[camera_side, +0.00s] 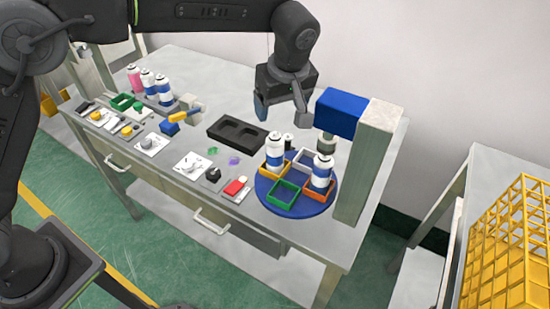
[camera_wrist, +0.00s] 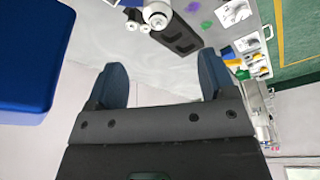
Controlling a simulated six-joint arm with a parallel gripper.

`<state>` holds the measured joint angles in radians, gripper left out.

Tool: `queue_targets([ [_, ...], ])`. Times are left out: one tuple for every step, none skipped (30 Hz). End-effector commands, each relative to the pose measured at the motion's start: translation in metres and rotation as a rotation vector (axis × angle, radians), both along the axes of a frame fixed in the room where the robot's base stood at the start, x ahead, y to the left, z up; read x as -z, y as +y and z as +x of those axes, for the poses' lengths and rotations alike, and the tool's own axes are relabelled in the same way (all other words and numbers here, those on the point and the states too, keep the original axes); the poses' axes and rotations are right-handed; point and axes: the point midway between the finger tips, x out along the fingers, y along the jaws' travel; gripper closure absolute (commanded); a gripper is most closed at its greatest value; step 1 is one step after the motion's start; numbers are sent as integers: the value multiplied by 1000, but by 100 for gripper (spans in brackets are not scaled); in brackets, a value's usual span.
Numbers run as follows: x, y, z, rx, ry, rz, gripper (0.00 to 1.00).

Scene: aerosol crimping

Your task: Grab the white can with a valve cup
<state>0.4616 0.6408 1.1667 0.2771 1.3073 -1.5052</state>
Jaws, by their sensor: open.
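Two white cans with blue bands stand upright on the blue turntable (camera_side: 295,211). One white can (camera_side: 274,150) is in a yellow-orange square holder, the other (camera_side: 321,172) in an orange-red one. A valve cup cannot be made out clearly on either. My gripper (camera_side: 281,108) is open and empty, above the table behind the turntable and apart from both cans. In the wrist view its two blue fingers (camera_wrist: 160,85) are spread with nothing between them. A white can (camera_wrist: 156,10) shows partly at the top edge there, beyond the fingertips.
The crimping head (camera_side: 341,112) on its pillar (camera_side: 367,165) stands right of my gripper, over the turntable. A black tray (camera_side: 237,133) lies left of the turntable. Several cans (camera_side: 148,82) stand at the far left. The table behind the tray is clear.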

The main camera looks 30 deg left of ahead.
Motion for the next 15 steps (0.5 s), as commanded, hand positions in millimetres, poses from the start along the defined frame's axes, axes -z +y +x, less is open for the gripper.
queue_targets([
  [5, -1, 1, -7, 1, 2, 23],
  [8, 0, 2, -9, 1, 3, 23],
  [14, 1, 3, -10, 2, 4, 23],
  [19, 2, 3, -10, 2, 4, 23],
  [24, 3, 4, -11, 4, 4, 23],
  [31, 5, 5, -9, 2, 3, 23],
  [37, 7, 6, -10, 3, 3, 23],
  [43, 8, 7, -9, 3, 4, 23],
  [51, 10, 8, -9, 3, 4, 23],
  [56, 11, 9, -8, 3, 3, 23],
  [61, 12, 9, -8, 3, 3, 23],
  [67, 14, 11, -8, 2, 2, 23],
  [71, 15, 11, -8, 1, 3, 23],
  [75, 15, 12, -8, 1, 3, 23],
  [78, 16, 13, -8, 0, 2, 23],
])
